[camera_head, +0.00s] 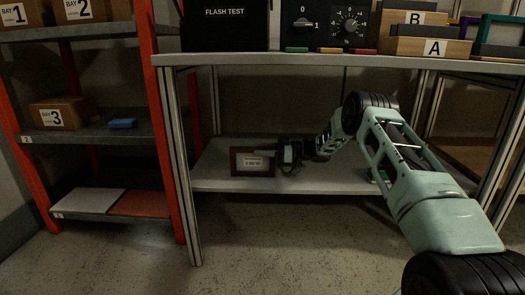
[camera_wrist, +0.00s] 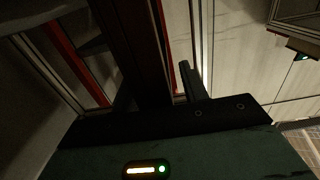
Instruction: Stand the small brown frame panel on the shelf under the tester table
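The small brown frame panel (camera_head: 234,162), with a pale label in its middle, stands upright on the shelf (camera_head: 215,182) under the tester table (camera_head: 330,59). Its lower edge appears to rest on the shelf. My gripper (camera_head: 268,153) is at the panel's right side, reaching in from the right. In the wrist view the dark panel (camera_wrist: 132,45) lies between the fingers of my gripper (camera_wrist: 158,92). A narrow gap shows between the panel and the right finger, so the gripper looks slightly open around it. The left finger is mostly lost in shadow.
The table's front left leg (camera_head: 181,165) is left of the panel. An orange rack (camera_head: 157,120) with boxes stands further left. On the tabletop are a black flash test box (camera_head: 225,28), a dial unit (camera_head: 325,25) and wooden bins (camera_head: 430,47). The shelf left of the panel is clear.

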